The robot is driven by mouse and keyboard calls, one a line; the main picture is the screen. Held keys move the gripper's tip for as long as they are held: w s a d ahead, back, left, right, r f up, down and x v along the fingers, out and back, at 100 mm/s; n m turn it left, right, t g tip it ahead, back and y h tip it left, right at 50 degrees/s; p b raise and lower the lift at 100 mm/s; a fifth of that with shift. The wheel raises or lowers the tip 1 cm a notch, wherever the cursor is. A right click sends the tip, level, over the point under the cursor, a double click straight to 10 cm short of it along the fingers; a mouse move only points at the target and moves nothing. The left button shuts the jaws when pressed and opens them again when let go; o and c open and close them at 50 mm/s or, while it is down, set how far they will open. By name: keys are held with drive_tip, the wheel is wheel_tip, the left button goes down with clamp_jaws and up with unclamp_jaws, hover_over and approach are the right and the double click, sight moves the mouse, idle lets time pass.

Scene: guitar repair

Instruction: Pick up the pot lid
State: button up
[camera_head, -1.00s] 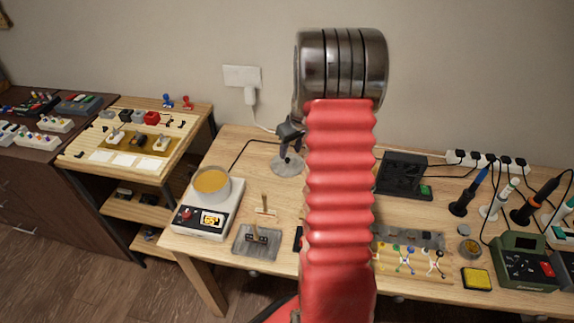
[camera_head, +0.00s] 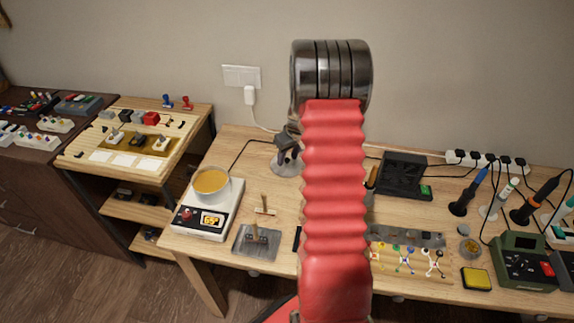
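A pot (camera_head: 211,187) of amber contents stands uncovered on a white heating unit with a red knob and a lit display, at the left of the wooden bench. My gripper (camera_head: 288,158) shows small and dark left of my red arm, in front of a round grey base. Its fingers look apart with nothing between them, well behind and right of the plate. My arm hides part of it.
A small wooden-handled piece (camera_head: 264,208) lies just behind the plate. Soldering irons, a green station (camera_head: 525,262) and a yellow sponge (camera_head: 476,279) fill the right side.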

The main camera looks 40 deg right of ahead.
idle(0.4)
clamp_jaws()
